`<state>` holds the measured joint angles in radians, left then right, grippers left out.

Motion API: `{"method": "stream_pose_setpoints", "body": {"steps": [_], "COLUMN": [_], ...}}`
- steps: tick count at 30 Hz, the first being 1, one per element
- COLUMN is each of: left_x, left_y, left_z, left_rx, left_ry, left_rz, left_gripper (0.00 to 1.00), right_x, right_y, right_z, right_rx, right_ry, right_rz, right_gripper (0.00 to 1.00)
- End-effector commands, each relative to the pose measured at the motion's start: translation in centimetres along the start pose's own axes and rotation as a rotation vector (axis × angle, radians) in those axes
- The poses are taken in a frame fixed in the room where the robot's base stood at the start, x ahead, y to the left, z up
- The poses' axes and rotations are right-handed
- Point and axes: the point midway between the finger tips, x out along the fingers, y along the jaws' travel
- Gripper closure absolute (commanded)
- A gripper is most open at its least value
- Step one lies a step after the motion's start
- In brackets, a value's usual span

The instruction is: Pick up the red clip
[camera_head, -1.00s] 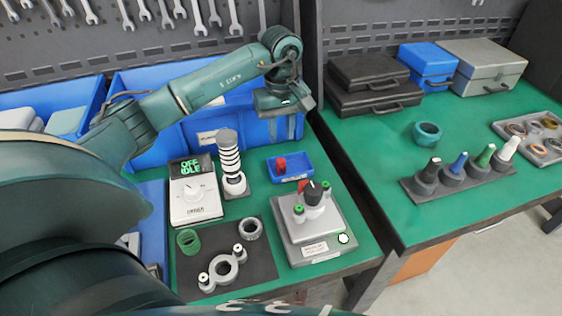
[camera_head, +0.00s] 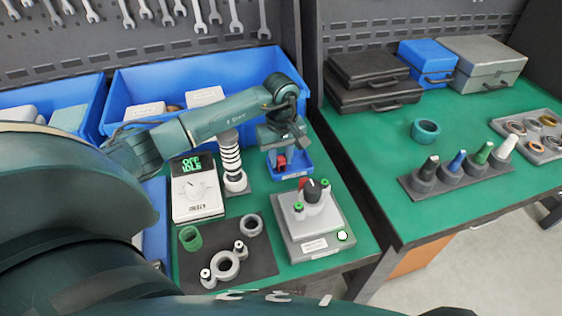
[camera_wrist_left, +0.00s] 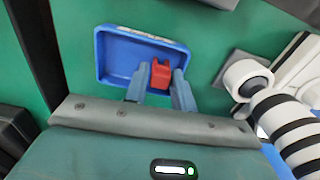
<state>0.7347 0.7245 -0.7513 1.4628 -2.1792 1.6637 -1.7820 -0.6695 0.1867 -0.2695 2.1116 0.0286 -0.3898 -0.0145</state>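The red clip (camera_head: 281,160) is in the small blue tray (camera_head: 291,172) on the green table. In the left wrist view the red clip (camera_wrist_left: 161,74) is between the two grey-blue fingers, inside the blue tray (camera_wrist_left: 112,62). My left gripper (camera_head: 279,156) points down over the tray. Its fingers (camera_wrist_left: 161,78) are apart, one on each side of the clip, and do not look clamped on it. Parts of the clip are hidden behind the fingers in the head view. My right gripper is not in view.
A black-and-white striped cylinder (camera_head: 230,160) stands close left of the tray, beside a white display box (camera_head: 197,198). A grey fixture with a black knob (camera_head: 314,222) is in front. Large blue bins (camera_head: 150,85) stand behind. A second table holds cases and plugs.

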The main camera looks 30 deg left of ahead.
Motion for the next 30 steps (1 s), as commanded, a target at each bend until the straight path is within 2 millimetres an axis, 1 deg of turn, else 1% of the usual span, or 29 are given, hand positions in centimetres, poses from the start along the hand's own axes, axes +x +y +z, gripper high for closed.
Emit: {"method": "stream_pose_setpoints", "body": {"steps": [1, 8, 14, 17, 20, 27, 30], "left_x": [0.0, 0.0, -0.1, -0.5, -1.8, -6.7, -8.3], "left_y": [0.0, 0.0, 0.0, 0.0, 0.1, 0.1, 0.1], "left_z": [0.0, 0.0, 0.0, -0.1, -0.1, -0.1, -0.1], "left_rx": [0.000, 0.000, 0.000, 0.001, 0.001, 0.000, 0.001], "left_ry": [0.000, 0.000, 0.000, 0.002, 0.004, 0.005, 0.004], "left_rz": [0.000, 0.000, 0.000, 0.001, 0.003, 0.003, 0.002], "left_gripper": [0.79, 0.97, 0.98, 0.99, 0.99, 0.99, 0.99], "right_x": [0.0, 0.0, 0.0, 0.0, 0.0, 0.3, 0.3], "right_y": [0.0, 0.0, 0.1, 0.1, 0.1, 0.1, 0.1], "right_z": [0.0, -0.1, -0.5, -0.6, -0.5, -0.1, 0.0], "right_rx": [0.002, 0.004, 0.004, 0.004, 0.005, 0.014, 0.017], "right_ry": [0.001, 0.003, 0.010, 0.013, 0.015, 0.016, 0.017], "right_rz": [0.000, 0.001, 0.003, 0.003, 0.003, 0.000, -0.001], "right_gripper": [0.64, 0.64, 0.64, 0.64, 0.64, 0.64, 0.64]}}
